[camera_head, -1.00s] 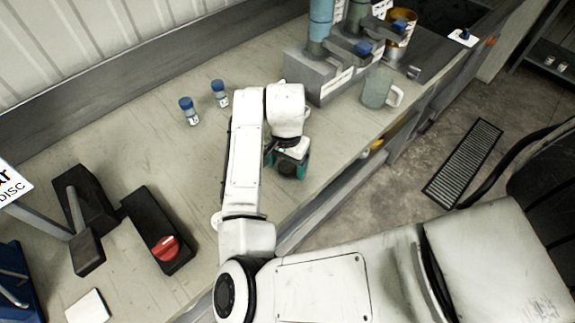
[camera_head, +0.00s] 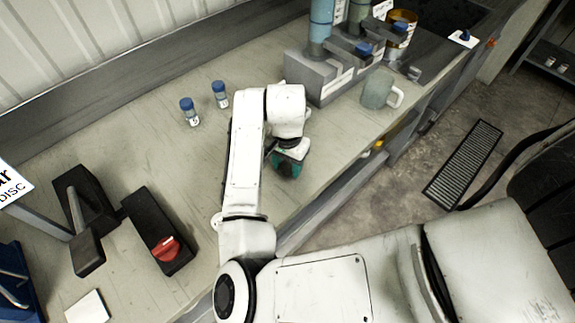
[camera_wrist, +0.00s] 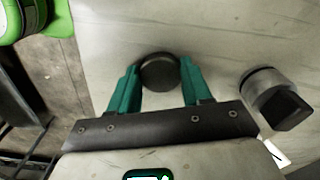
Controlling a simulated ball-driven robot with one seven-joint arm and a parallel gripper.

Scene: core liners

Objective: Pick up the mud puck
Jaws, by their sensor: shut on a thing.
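The mud puck (camera_wrist: 160,76) is a dark, round disc between the two teal fingers in the wrist view. My gripper (camera_wrist: 161,68) is shut on it, with one finger against each side. In the head view my gripper (camera_head: 287,163) points down over the bench near its front edge, and the puck is hidden under it. I cannot tell whether the puck still touches the bench.
The bench (camera_head: 130,120) has clear room left of my arm. Two blue-capped vials (camera_head: 189,111) stand at the back. A pale mug (camera_head: 377,90) and a grey stand (camera_head: 318,78) are to the right. A black box with a red knob (camera_head: 165,247) is at left.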

